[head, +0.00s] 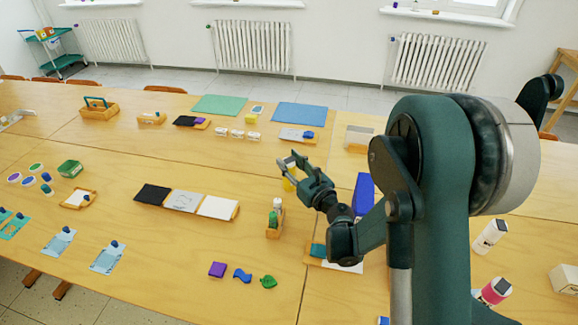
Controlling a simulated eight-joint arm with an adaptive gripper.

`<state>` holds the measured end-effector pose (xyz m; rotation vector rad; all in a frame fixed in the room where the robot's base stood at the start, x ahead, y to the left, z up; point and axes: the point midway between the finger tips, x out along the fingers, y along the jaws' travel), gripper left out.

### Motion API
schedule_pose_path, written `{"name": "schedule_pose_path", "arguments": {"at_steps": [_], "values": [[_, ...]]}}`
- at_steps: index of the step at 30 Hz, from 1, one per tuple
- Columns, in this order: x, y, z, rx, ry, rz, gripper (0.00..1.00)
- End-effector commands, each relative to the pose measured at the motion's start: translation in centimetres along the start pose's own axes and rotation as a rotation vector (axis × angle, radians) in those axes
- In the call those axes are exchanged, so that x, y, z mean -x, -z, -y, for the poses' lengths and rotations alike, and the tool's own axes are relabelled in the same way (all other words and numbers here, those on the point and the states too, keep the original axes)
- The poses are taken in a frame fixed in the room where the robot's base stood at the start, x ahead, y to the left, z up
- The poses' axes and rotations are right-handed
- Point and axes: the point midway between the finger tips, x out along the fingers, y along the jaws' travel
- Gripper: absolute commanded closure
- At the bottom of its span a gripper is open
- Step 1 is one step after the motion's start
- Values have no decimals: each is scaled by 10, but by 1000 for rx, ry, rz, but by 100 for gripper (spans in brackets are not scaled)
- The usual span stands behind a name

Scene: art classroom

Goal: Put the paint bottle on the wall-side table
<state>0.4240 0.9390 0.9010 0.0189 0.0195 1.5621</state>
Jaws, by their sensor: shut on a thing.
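My gripper (291,163) is over the middle of the joined wooden tables, its fingers pointing left. It is shut on a small yellow thing (290,180), which looks like the paint bottle. My fingers and wrist hide much of it, and I cannot tell whether it touches the tabletop. The wall-side table (340,112) is the far part of the wooden surface, nearest the radiators.
Green (220,104) and blue (300,113) mats and several small trays lie on the far side. A wooden holder with a small bottle (276,208) stands just nearer than my gripper. White (490,236) and pink (496,290) bottles are at right.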

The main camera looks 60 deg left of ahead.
Motion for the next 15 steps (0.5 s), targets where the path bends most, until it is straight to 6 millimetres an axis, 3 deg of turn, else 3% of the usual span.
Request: {"name": "schedule_pose_path", "arguments": {"at_steps": [4, 15], "values": [[0, 13, 0, 0, 0, 0, 96], [0, 14, 0, 0, 0, 0, 96]]}}
